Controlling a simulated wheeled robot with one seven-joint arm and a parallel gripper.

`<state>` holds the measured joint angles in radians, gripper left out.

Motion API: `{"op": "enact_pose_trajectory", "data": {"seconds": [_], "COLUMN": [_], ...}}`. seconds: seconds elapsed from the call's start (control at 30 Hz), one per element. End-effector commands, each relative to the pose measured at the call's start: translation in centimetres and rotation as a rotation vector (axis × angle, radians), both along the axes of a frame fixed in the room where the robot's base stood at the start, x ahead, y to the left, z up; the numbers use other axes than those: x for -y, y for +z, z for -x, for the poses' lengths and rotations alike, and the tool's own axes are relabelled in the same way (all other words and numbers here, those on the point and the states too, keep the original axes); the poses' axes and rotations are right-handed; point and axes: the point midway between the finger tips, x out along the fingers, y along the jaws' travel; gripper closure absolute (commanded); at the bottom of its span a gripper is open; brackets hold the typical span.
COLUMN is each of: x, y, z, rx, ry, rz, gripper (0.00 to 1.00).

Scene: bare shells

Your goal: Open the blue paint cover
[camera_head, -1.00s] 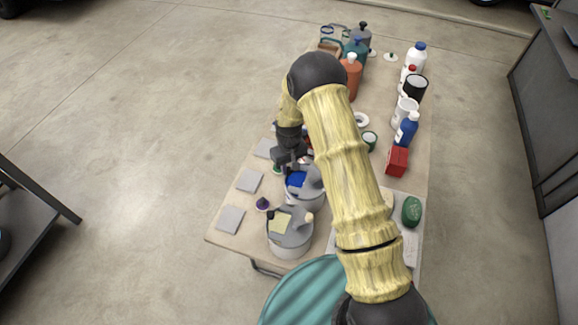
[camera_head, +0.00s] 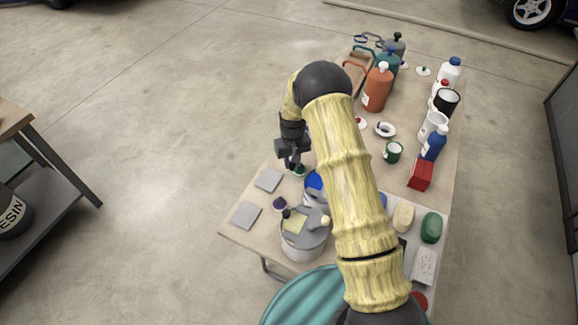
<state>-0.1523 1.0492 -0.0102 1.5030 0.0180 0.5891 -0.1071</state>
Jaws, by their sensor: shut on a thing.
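The blue paint pot (camera_head: 314,182) stands on the table near its left side, with bright blue showing at its top. My arm covers most of its right side, so how its cover lies cannot be told. My gripper (camera_head: 296,163) is just beyond and left of this pot, pointing down, close to a small green-topped thing (camera_head: 299,171). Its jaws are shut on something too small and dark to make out.
A grey-lidded pot (camera_head: 303,240) with a pale yellow patch stands in front. A small purple-topped thing (camera_head: 279,204) and grey squares (camera_head: 268,180) lie left. Bottles (camera_head: 376,90) and cups stand along the far and right sides. Bare floor lies left of the table.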

Motion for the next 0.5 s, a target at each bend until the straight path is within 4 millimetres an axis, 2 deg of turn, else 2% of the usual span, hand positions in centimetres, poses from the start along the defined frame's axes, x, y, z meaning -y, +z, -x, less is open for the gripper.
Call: {"op": "enact_pose_trajectory", "data": {"seconds": [0.33, 0.37, 0.47, 0.5], "x": [0.19, 0.19, 0.18, 0.17], "y": [0.0, 0.0, 0.0, 0.0], "z": [-0.14, -0.14, -0.14, -0.13], "rx": [0.0, 0.0, 0.0, 0.0], "ry": [-0.005, -0.004, -0.004, -0.004], "rz": [0.001, 0.001, 0.001, 0.001], "gripper": [1.0, 0.75, 0.55, 0.55]}}
